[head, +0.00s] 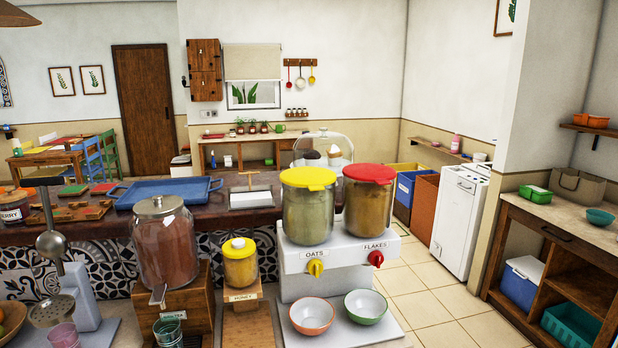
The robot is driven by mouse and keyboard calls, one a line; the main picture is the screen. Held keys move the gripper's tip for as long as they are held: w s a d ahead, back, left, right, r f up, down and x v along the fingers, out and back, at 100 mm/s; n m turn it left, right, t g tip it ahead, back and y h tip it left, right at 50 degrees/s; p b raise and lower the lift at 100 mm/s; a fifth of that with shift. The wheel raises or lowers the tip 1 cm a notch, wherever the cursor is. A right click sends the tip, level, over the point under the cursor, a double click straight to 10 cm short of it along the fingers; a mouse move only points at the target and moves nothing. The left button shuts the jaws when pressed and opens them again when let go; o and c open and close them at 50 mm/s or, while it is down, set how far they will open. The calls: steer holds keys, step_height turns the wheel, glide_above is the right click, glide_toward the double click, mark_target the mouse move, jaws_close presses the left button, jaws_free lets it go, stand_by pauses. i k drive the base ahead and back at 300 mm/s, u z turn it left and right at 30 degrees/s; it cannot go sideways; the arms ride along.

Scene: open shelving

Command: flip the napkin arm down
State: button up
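A napkin holder with a white stack of napkins (251,200) stands on the dark counter, behind the yellow-lidded oats dispenser. A thin brown bar, which looks like the napkin arm (249,179), rises above the stack. It appears raised, with a crosspiece at its top, apart from the napkins. The holder is small here and its hinge cannot be made out. My gripper is not in view.
The oats dispenser (308,210) and red-lidded flakes dispenser (367,205) stand right of the napkins. A glass jar (164,243), a honey jar (240,266) and two bowls (312,315) are in front. A blue tray (136,197) lies left; a glass dome (323,146) stands behind.

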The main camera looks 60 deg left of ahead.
mark_target(248, 174)
steer(key=z, duration=0.05)
steer(key=i, duration=3.35)
steer(key=u, duration=1.85)
steer(key=i, duration=2.75)
steer(key=u, duration=2.75)
